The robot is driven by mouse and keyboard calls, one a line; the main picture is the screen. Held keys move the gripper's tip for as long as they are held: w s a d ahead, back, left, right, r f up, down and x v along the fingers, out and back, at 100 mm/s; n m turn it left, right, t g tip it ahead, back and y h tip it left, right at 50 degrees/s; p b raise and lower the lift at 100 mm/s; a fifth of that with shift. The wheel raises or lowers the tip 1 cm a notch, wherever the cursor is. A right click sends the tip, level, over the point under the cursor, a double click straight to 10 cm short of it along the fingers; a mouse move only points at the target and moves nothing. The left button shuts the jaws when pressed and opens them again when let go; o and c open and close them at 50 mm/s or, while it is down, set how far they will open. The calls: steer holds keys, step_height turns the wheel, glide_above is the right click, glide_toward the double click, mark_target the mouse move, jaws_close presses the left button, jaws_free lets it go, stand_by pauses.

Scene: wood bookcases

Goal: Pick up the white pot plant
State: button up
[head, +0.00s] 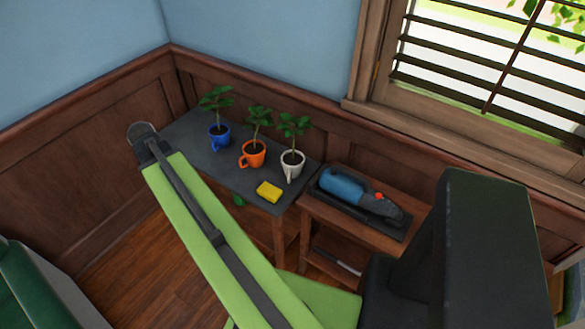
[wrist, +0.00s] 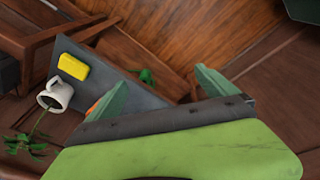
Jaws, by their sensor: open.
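The white pot plant (head: 292,163) is a white mug with a handle and a leafy green plant. It stands upright near the right end of the dark grey tabletop (head: 212,160). It also shows at the left of the wrist view (wrist: 60,95), where the picture is turned and its leaves point down. My gripper (wrist: 163,77) is open with nothing between its fingers. In the wrist view the pot is left of the fingers and apart from them. In the head view my arm's end is left of the plants.
An orange pot plant (head: 252,154) and a blue pot plant (head: 218,135) stand left of the white one. A yellow sponge (head: 269,191) lies at the front edge. A blue handheld vacuum (head: 350,190) lies on the wooden stand to the right. Walls close off the back and left.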

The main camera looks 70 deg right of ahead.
steer(key=s+d+m+h, duration=0.1)
steer(key=s+d+m, duration=0.2)
steer(key=s+d, duration=0.45)
steer(key=s+d+m, duration=0.3)
steer(key=s+d, duration=0.1)
steer(key=d, duration=0.6)
steer(key=m+g+h+b, duration=0.1)
steer(key=m+g, duration=0.1)
steer(key=m, duration=0.3)
glide_toward(292, 159)
steer(key=b+x, duration=0.2)
steer(key=b, duration=0.3)
steer(key=b+x, duration=0.3)
steer(key=b, duration=0.3)
steer(key=shift+s+a+f, duration=0.1)
steer(key=shift+a+f, duration=0.05)
steer(key=shift+f, duration=0.1)
steer(key=shift+f+b, duration=0.15)
steer(key=shift+b, duration=0.15)
steer(key=shift+s, duration=0.1)
steer(key=b+x, duration=0.4)
steer(key=x, duration=0.1)
steer(key=shift+d+b, duration=0.2)
steer(key=shift+b, duration=0.15)
steer(key=c, duration=1.8)
step_height(292, 159, up, 11)
steer(key=p, duration=1)
steer(key=shift+f+p, duration=0.15)
steer(key=shift+p, duration=0.25)
steer(key=shift+c, duration=0.2)
